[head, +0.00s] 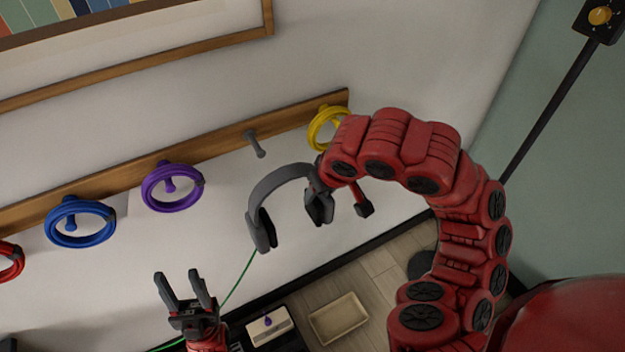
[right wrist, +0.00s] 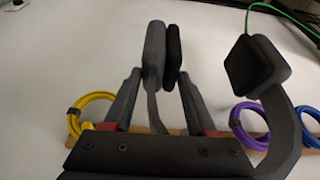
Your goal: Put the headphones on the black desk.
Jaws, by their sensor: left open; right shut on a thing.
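The dark grey headphones (head: 277,183) hang in the air in front of the wall in the head view. My right gripper (head: 338,190) is shut on them at the ear cup nearer to it. In the right wrist view that ear cup (right wrist: 154,52) is between the fingers of my right gripper (right wrist: 160,85), and the other ear cup (right wrist: 256,66) hangs free to the right. My left gripper (head: 184,290) is open and empty, low in the head view. A dark surface (head: 303,338) shows low in the head view; I cannot tell whether it is the black desk.
A wooden peg rail (head: 222,150) on the wall carries yellow (head: 327,128), purple (head: 172,187), blue (head: 80,222) and red rings, plus a bare grey peg (head: 255,144). Below are a white box (head: 268,327), a beige tray (head: 338,318) and a green cable (head: 238,280).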

